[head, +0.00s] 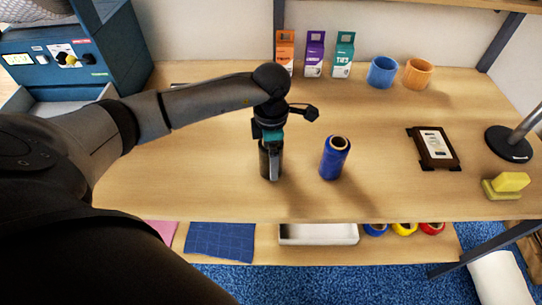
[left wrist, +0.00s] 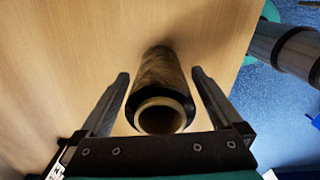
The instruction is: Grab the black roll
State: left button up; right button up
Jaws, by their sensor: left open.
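The black roll (left wrist: 160,82) stands between the two open fingers of my left gripper (left wrist: 160,85) in the left wrist view. Its pale hollow core faces the camera, and a gap shows on each side of it. In the head view my left gripper (head: 271,160) points down over the roll, and the dark roll (head: 265,163) is mostly hidden by the fingers. My right gripper is not in view.
A blue roll (head: 335,158) stands just right of my left gripper on the wooden table (head: 210,150). Cartons (head: 314,54) and two cups (head: 382,72) stand at the back. A dark frame (head: 433,148), sponges (head: 505,185) and a round stand base (head: 508,144) are at the right.

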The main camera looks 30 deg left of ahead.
pick_arm(q)
jog(key=shift+f, duration=0.35)
jog(key=shift+c, duration=0.2)
jog(key=shift+r, duration=0.1)
grip_shut()
jog(key=shift+r, duration=0.1)
dwell(0.3)
